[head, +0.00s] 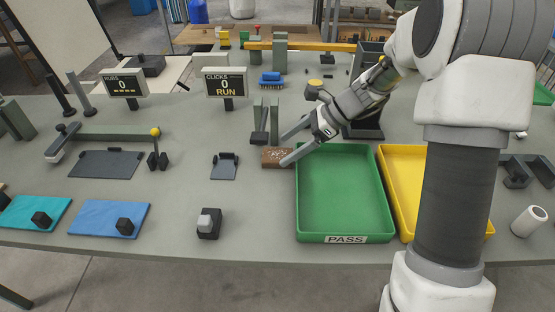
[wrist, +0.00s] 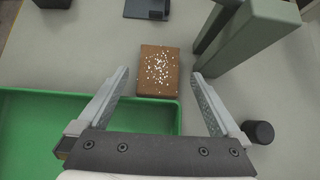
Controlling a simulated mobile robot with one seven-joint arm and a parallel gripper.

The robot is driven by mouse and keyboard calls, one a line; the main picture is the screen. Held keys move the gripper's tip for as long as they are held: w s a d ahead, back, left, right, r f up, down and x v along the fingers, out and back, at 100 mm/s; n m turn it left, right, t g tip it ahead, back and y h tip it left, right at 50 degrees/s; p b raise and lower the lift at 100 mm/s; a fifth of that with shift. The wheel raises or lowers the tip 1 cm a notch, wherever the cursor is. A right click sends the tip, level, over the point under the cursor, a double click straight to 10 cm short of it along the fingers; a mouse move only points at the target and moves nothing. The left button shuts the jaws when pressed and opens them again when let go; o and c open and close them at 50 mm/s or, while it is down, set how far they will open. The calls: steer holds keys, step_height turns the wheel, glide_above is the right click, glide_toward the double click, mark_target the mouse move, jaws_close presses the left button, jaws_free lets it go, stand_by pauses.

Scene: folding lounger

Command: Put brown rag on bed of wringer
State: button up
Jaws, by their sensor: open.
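The brown rag (head: 270,158) is a flat brown rectangle with white specks. It lies on the table left of the green tray and also shows in the wrist view (wrist: 158,72). My gripper (head: 283,151) is open, its fingertips around the rag in the picture. In the wrist view my gripper (wrist: 160,74) has a fingertip on each side of the rag, with gaps; I cannot tell its height above it. A dark flat plate (head: 105,163) lies at left, beside a green bar (head: 115,136) with a yellow knob. I cannot tell whether this is the wringer.
The green tray (head: 345,239) marked PASS and a yellow tray (head: 489,229) stand at right. Green posts (head: 274,120) rise just behind the rag. Teal (head: 22,212) and blue (head: 95,218) cloths lie front left. A small dark plate (head: 223,170) lies left of the rag.

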mark_target(277, 158)
steer(key=x, duration=0.3)
steer(key=shift+s, duration=0.1)
steer(key=shift+c, duration=0.2)
steer(key=c, duration=1.4)
steer(key=shift+r, duration=0.15)
